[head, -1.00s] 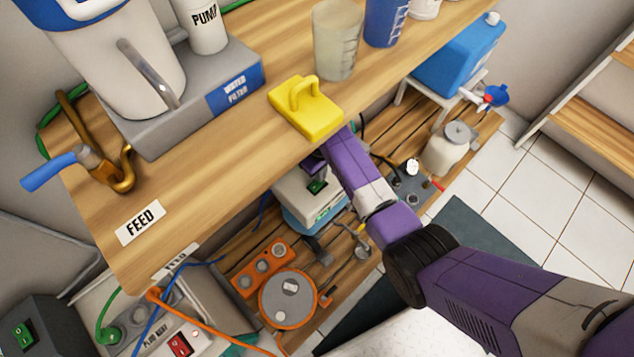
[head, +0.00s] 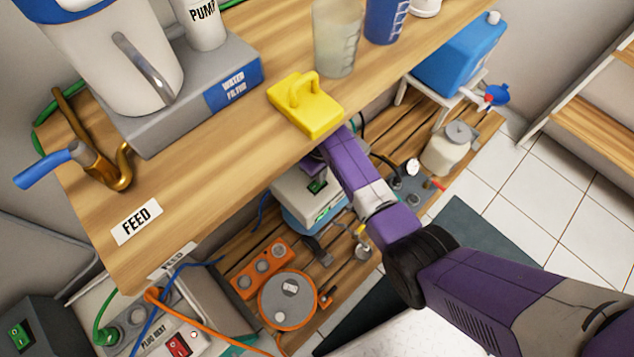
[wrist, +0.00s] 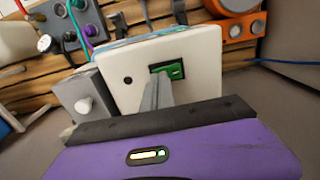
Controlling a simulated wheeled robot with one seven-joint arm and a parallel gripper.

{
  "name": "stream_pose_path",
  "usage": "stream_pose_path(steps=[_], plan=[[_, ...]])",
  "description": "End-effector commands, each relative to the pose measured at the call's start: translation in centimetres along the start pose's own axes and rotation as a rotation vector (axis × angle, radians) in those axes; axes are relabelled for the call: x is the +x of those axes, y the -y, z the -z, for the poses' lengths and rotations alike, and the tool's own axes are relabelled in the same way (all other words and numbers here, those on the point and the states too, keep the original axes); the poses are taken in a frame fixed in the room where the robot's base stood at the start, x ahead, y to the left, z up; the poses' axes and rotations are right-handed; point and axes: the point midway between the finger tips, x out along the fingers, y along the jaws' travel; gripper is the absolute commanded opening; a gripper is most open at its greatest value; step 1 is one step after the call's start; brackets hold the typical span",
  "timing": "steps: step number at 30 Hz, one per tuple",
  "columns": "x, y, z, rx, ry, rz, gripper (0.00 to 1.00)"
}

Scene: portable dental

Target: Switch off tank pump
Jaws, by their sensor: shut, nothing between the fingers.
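A white box with a green rocker switch (wrist: 170,70) in a dark frame fills the middle of the wrist view. My gripper (wrist: 158,84) is shut and empty, its grey fingertips just in front of the switch's lower left part. I cannot tell whether they touch it. In the head view the white box (head: 292,188) sits below the wooden counter, with a green switch (head: 317,187) on its face, close beside my purple wrist. My fingertips are hidden there. No pump label is readable on this box.
The counter edge (head: 215,218) and a yellow handled block (head: 306,104) are close above my arm. A grey box with a white knob (wrist: 85,105) stands left of the white box. An orange unit (head: 262,270) and orange-rimmed disc lie on the lower slatted shelf.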

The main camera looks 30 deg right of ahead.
Motion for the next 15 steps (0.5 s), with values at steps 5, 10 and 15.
stream_pose_path(steps=[5, 10, 15], plan=[[0.29, 0.00, 0.01, 0.000, 0.000, 0.000, 0.00], [0.52, 0.01, 0.01, 0.000, 0.000, 0.000, 0.00], [0.71, 0.02, 0.02, 0.000, 0.000, 0.000, 0.00]])
